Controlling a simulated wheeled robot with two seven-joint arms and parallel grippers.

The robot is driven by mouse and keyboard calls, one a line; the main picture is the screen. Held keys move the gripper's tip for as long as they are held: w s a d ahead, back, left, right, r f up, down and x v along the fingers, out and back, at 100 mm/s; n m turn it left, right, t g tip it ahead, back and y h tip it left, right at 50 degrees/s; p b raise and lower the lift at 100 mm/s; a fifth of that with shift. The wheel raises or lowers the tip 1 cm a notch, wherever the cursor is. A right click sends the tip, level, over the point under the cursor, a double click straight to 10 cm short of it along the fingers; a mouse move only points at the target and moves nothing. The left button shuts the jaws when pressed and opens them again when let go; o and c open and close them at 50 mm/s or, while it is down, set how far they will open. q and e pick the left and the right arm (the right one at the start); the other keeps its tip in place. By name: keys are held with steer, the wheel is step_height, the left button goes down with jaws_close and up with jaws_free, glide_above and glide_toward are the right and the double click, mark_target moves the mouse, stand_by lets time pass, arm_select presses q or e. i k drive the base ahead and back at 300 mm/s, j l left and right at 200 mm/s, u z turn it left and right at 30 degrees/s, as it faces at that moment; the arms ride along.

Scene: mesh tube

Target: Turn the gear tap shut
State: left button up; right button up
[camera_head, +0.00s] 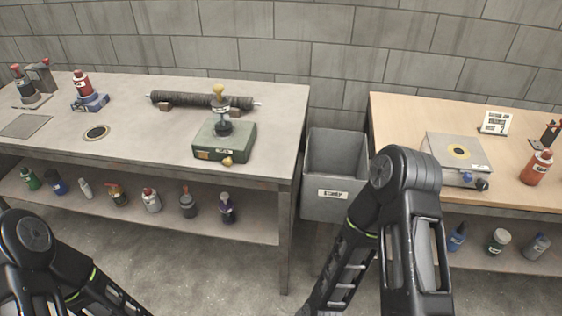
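A green box (209,151) stands near the front right of the left bench. A dark fitting (223,126) with a white label and a yellow knob (218,90) rises from its top. A small brass knob (227,161) sits low at the box's front. A grey box on the right bench (462,150) also has a blue and a dark knob in front. No label that I can read names the gear tap. My arms show at the bottom left and lower middle, away from the green box. Both grippers are outside the view.
A dark mesh roll (185,98) lies on two blocks behind the green box. A grey bin (337,205) stands between the benches. Several bottles line the lower shelves. The bench top left of the green box is mostly clear.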

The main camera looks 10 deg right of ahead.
mark_target(227, 163)
steer(key=j+z, duration=0.1)
steer(key=z, duration=0.4)
steer(key=j+z, duration=0.15)
steer(key=z, duration=0.35)
steer(key=j+z, duration=0.3)
steer(key=j, duration=0.3)
steer(key=j+z, duration=0.35)
steer(key=j, duration=0.3)
steer(key=k+j+z, duration=0.15)
steer(key=j+z, duration=0.15)
steer(key=j, duration=0.25)
steer(key=k+j, duration=0.1)
steer(key=j, duration=0.6)
steer(key=k+j, duration=0.15)
steer(key=j, duration=0.2)
steer(key=k+j, duration=0.1)
steer(key=j, duration=0.25)
